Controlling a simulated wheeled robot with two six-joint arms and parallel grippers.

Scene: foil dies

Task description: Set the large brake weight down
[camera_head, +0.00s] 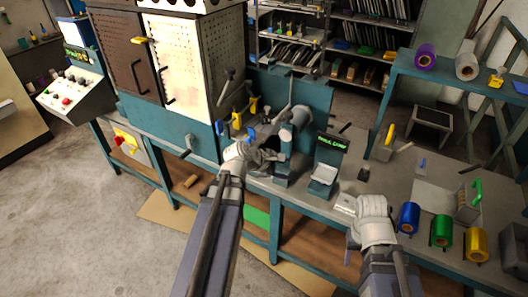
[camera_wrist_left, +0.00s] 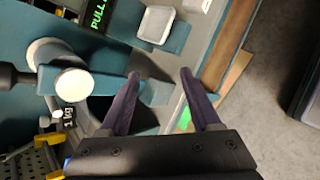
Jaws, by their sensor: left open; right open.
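My left gripper (camera_head: 268,156) is at the bench front, beside the teal machine with its grey cylinder (camera_head: 296,122). In the left wrist view its two dark fingers (camera_wrist_left: 161,74) are spread with nothing between them. Below the left finger in that view is a small dark piece with white lettering (camera_wrist_left: 68,118), partly hidden; I cannot tell whether it is the large brake weight. The weight is not clearly seen in the head view. My right gripper (camera_head: 350,248) is at the bench's front edge on the right, open, mostly hidden by its own wrist.
Blue (camera_head: 409,217), green (camera_head: 441,231) and yellow (camera_head: 477,243) foil rolls stand at the right. A tall cabinet (camera_head: 190,65) rises at left. Bare bench shows between.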

